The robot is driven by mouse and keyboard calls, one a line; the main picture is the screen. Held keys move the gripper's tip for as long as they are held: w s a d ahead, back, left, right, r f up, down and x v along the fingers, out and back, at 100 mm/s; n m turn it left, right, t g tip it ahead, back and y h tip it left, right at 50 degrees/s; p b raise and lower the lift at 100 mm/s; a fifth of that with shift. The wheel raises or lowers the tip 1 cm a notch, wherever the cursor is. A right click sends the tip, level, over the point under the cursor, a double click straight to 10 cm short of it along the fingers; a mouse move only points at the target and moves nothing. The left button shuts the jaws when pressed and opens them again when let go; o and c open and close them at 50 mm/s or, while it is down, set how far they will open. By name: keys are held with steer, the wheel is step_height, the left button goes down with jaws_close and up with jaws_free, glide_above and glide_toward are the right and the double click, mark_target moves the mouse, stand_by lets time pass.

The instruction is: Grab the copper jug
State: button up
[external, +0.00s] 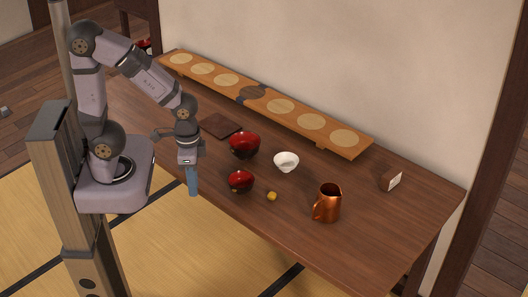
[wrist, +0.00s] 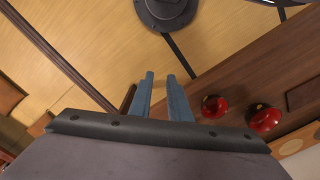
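The copper jug (external: 328,204) stands upright on the near right part of the brown table in the external view, its handle on the left side. It does not show in the wrist view. My gripper (external: 192,192) hangs with its blue fingers pointing down near the table's front edge, well to the left of the jug and apart from it. In the wrist view the two fingers (wrist: 160,76) stand apart with nothing between them, so the gripper is open and empty.
A small red bowl (external: 240,182), a larger one (external: 243,146), a white bowl (external: 286,162) and a small yellow thing (external: 272,196) lie between gripper and jug. A small box (external: 391,181) stands right of the jug. A long board (external: 316,136) runs along the wall.

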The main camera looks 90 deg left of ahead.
steer(key=m+t+h+b, duration=0.6)
steer(key=m+t+b, duration=0.1)
steer(key=t, duration=0.4)
glide_toward(324, 206)
steer(key=shift+s+d+f, duration=0.15)
steer(key=shift+s+f, duration=0.15)
steer(key=shift+f, duration=0.15)
steer(key=shift+s+d+f, duration=0.2)
steer(key=shift+s+f, duration=0.05)
steer(key=shift+f, duration=0.2)
steer(key=shift+s+d+f+h, duration=0.15)
steer(key=shift+s+d+h, duration=0.25)
steer(key=shift+d+h, duration=0.45)
steer(key=p+x, duration=0.1)
steer(key=x, duration=0.5)
steer(key=shift+w+f, duration=0.1)
steer(key=shift+w, duration=0.15)
steer(key=shift+w+d, duration=0.1)
